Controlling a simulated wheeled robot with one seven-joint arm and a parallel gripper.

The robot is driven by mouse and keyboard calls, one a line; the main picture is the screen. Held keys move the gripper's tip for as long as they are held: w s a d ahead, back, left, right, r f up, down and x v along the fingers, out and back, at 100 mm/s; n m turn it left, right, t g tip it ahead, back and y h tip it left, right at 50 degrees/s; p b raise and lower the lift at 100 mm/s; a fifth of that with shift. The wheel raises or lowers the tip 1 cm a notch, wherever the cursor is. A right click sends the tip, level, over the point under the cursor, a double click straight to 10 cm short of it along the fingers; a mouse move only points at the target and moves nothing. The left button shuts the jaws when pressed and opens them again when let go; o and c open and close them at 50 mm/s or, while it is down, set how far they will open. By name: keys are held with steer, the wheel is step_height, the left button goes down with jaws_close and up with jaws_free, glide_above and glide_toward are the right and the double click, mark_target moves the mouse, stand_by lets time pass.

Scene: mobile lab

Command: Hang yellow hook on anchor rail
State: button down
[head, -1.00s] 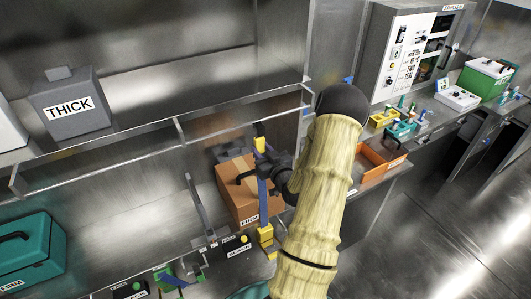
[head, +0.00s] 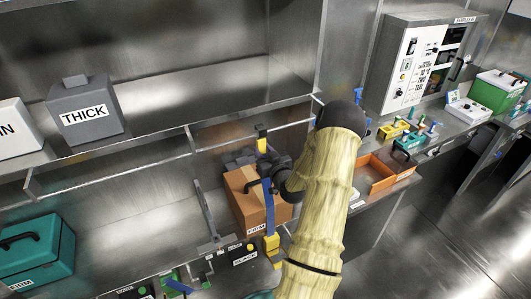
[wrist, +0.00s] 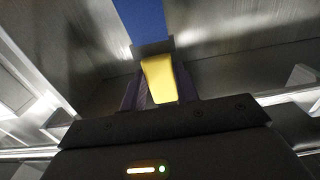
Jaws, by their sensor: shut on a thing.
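My gripper (wrist: 160,92) is shut on the yellow hook (wrist: 159,78), which sits between its fingers in the wrist view. A blue strap (wrist: 137,20) shows beyond the hook there. In the head view the yellow hook (head: 262,138) is upright, with the blue strap (head: 268,198) hanging below it to a yellow lower end (head: 271,243). The anchor rail seems to be the thin metal rail (head: 110,173) along the shelf front. The hook's top is close to this rail in the picture; I cannot tell whether they touch. My arm hides part of the area at right.
A cardboard box (head: 243,207) stands on the lower surface behind the strap. A teal case (head: 38,250) is at left, and a grey THICK container (head: 86,108) is on the upper shelf. Orange trays (head: 373,175) lie right of my arm.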

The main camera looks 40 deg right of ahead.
steer(key=shift+f+b, duration=0.3)
steer(key=shift+f, duration=0.1)
steer(key=c, duration=1)
jaws_free()
steer(key=shift+o, duration=0.2)
steer(key=shift+s, duration=0.15)
steer(key=shift+s+a+f, duration=0.1)
steer(key=shift+s, duration=0.15)
steer(key=b+v, duration=0.4)
steer(key=v, duration=1.2)
steer(key=shift+s+b, duration=0.3)
steer(key=shift+s, duration=0.05)
